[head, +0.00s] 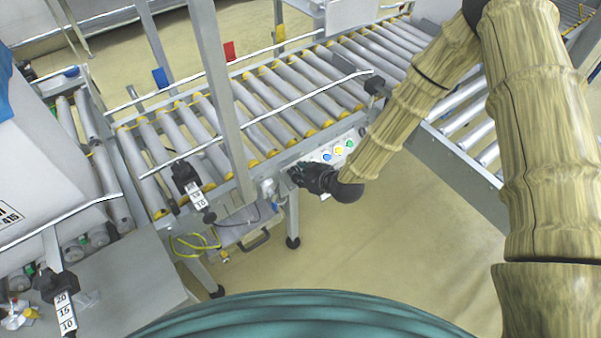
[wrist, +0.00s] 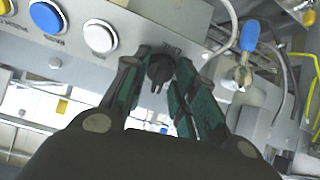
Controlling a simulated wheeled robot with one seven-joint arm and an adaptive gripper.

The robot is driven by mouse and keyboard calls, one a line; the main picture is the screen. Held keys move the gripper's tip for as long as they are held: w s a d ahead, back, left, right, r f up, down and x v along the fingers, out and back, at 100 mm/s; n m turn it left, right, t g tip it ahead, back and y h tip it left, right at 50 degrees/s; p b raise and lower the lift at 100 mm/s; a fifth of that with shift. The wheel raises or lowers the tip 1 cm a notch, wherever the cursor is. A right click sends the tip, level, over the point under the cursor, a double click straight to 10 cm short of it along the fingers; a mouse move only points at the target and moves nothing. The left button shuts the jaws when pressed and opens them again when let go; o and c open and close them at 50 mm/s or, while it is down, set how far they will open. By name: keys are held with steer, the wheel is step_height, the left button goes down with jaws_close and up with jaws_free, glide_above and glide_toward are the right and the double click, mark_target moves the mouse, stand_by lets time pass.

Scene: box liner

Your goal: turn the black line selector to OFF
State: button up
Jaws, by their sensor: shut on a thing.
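The black line selector (wrist: 160,68) is a small round knob on the grey control panel (wrist: 200,25), under a small printed label. In the wrist view my gripper (wrist: 161,78) has its two dark green-padded fingers on either side of the knob, shut on it. The knob's pointer position is hard to read at this size. In the head view my gripper (head: 298,176) reaches the panel on the side of the roller conveyor and hides the selector.
White (wrist: 100,37), blue (wrist: 47,15) and yellow (wrist: 5,6) buttons sit left of the selector in the wrist view. A blue-handled valve (wrist: 248,40) and cables are close on the right. The roller conveyor (head: 225,100) runs behind the panel. Floor (head: 400,220) in front is clear.

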steer(key=shift+w+r+m, duration=0.1)
steer(key=shift+m, duration=0.5)
steer(key=o, duration=0.6)
steer(key=shift+a, duration=0.1)
steer(key=shift+o, duration=0.2)
steer(key=shift+s+d+r, duration=0.2)
steer(key=shift+s+d, duration=0.05)
steer(key=v, duration=1.1)
steer(key=shift+s, duration=0.15)
